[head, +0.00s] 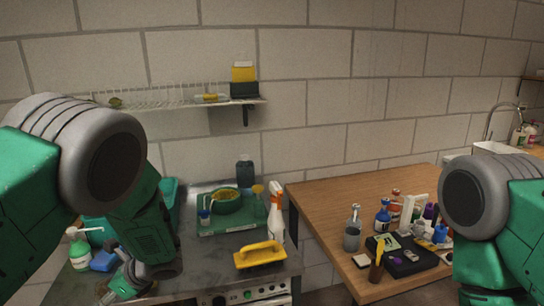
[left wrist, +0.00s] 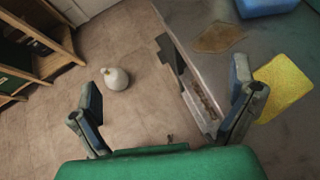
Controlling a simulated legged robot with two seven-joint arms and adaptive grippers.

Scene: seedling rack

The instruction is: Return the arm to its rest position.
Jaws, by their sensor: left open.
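My left arm comes in from the left in the head view and bends down over the grey worktop. My left gripper (head: 122,282) is low at the worktop's front left, partly hidden by my own arm. In the left wrist view my left gripper (left wrist: 165,100) has its two fingers wide apart with nothing between them. It hangs over the worktop's edge, with floor below. My right arm shows at the right edge of the head view; its gripper is out of the picture.
A white pump bottle (head: 79,250) and a blue object (head: 104,261) stand close to my left gripper. A yellow-handled float (head: 260,255) and spray bottle (head: 276,215) are farther right. A wooden table (head: 330,207) holds several bottles. A wall shelf (head: 180,105) is behind.

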